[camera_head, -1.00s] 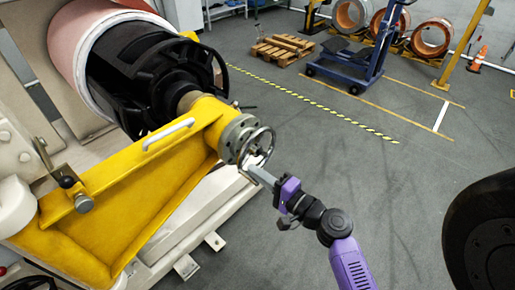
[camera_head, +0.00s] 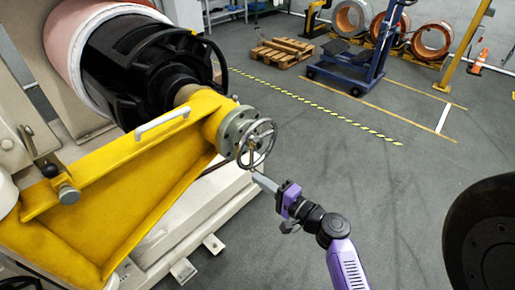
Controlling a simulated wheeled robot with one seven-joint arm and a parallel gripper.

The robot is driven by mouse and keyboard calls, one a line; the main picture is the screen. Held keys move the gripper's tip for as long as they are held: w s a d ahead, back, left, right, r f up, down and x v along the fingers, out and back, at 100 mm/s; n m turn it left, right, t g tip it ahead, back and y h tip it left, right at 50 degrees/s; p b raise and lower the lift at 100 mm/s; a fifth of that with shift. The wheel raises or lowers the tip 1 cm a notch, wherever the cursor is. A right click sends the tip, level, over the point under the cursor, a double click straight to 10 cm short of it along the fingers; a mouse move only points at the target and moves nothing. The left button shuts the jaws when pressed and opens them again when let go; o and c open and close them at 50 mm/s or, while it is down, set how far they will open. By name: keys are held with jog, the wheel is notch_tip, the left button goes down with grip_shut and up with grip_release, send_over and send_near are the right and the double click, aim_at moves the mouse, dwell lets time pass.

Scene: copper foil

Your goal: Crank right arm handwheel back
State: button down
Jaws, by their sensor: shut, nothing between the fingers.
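The handwheel (camera_head: 257,143) is a thin-rimmed metal wheel on the round grey flange (camera_head: 236,128) at the end of the yellow right arm (camera_head: 135,185). My gripper (camera_head: 257,177) is shut and empty. Its tip is at the lower rim of the handwheel, close to or touching it; I cannot tell which. The purple wrist lies to the lower right of the wheel. Behind the flange, the black expanding mandrel (camera_head: 150,75) carries a copper-coloured coil (camera_head: 68,45).
A yellow-black floor line (camera_head: 320,110) runs across the grey floor. A blue lift cart (camera_head: 350,75), a wooden pallet (camera_head: 282,52) and several coils stand at the back. A dark round object (camera_head: 485,235) fills the lower right. The floor right of the handwheel is clear.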

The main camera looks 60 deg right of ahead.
jog(key=s+d+p, duration=0.2)
jog(key=s+d, duration=0.1)
jog(key=d, duration=0.8)
notch_tip(320, 180, up, 12)
jog(key=d+p, duration=0.2)
jog(key=p, duration=0.7)
notch_tip(320, 180, up, 3)
jog(key=a+p, duration=0.2)
jog(key=b, duration=0.4)
send_over(238, 159)
jog(key=s, duration=0.6)
notch_tip(238, 159, down, 2)
jog(key=f+b, duration=0.1)
jog(key=a+f+b, duration=0.1)
jog(key=f+b, duration=0.3)
jog(key=shift+w+a+f, duration=0.15)
jog(key=shift+w, duration=0.15)
jog(key=shift+f+b, duration=1.25)
jog(key=shift+b, duration=0.25)
